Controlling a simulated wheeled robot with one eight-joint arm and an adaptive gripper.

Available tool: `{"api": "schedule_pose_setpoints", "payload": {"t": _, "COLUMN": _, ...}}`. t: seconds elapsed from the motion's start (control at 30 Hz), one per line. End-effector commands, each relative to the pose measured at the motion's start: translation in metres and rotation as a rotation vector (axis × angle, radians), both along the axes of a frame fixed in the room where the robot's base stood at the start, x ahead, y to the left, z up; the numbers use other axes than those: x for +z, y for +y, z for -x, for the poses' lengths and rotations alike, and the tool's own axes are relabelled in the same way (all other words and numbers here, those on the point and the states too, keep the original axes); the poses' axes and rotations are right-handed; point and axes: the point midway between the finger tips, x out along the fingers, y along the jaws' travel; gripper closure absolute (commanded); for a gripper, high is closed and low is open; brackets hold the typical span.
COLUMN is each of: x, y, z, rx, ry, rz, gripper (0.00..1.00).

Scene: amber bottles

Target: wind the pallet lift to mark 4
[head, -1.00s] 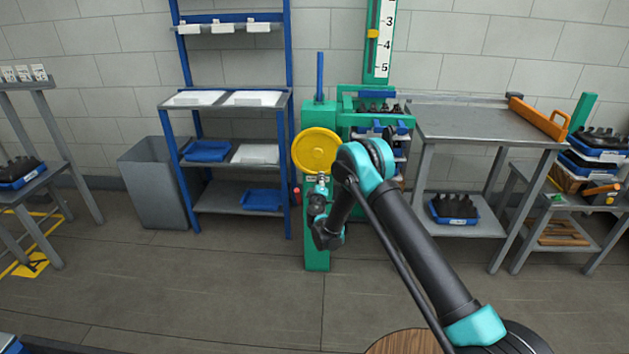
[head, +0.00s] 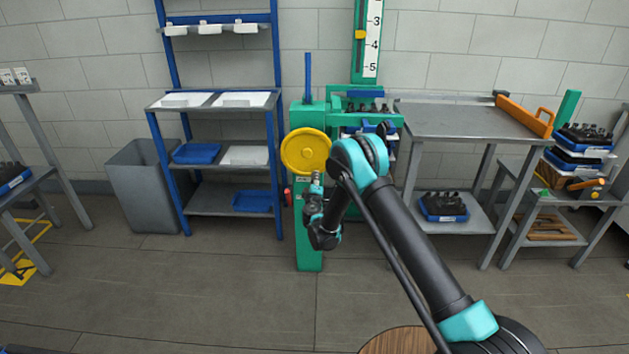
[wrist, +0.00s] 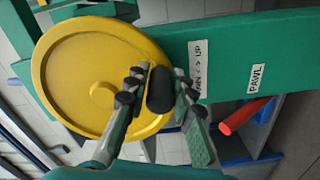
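The pallet lift is a green post (head: 309,250) with a yellow handwheel (head: 305,151) on its front. The handwheel (wrist: 85,75) fills the left of the wrist view, with a black knob (wrist: 160,90) near its rim. My gripper (head: 316,182) is at the wheel's lower rim. In the wrist view my gripper (wrist: 161,82) has its fingers on both sides of the knob, apparently shut on it. The scale (head: 374,30) shows marks 3, 4 and 5 downwards. Its yellow pointer (head: 360,34) stands between 3 and 4.
A red lever (wrist: 243,117) sticks out beside the label PAWL (wrist: 257,78). Another label reads UP and DOWN (wrist: 197,70). A blue shelf rack (head: 215,102) stands left of the lift, a grey table (head: 470,122) right. The floor in front is clear.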

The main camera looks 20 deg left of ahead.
Motion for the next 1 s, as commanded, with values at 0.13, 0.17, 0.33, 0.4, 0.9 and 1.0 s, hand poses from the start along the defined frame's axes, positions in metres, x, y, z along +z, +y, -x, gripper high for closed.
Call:
{"api": "schedule_pose_setpoints", "payload": {"t": 0.13, "x": 0.0, "y": 0.0, "z": 0.0, "rx": 0.0, "ry": 0.0, "rz": 0.0, "gripper": 0.57}}
{"api": "schedule_pose_setpoints", "payload": {"t": 0.17, "x": 0.0, "y": 0.0, "z": 0.0, "rx": 0.0, "ry": 0.0, "rz": 0.0, "gripper": 0.57}}
{"api": "schedule_pose_setpoints", "payload": {"t": 0.33, "x": 0.0, "y": 0.0, "z": 0.0, "rx": 0.0, "ry": 0.0, "rz": 0.0, "gripper": 0.57}}
{"api": "schedule_pose_setpoints", "payload": {"t": 0.4, "x": 0.0, "y": 0.0, "z": 0.0, "rx": 0.0, "ry": 0.0, "rz": 0.0, "gripper": 0.57}}
{"api": "schedule_pose_setpoints", "payload": {"t": 0.9, "x": 0.0, "y": -0.015, "z": 0.061, "rx": 0.0, "ry": 0.0, "rz": 0.0, "gripper": 0.57}}
{"api": "schedule_pose_setpoints", "payload": {"t": 1.0, "x": 0.0, "y": -0.017, "z": 0.069, "rx": 0.0, "ry": 0.0, "rz": 0.0, "gripper": 0.57}}
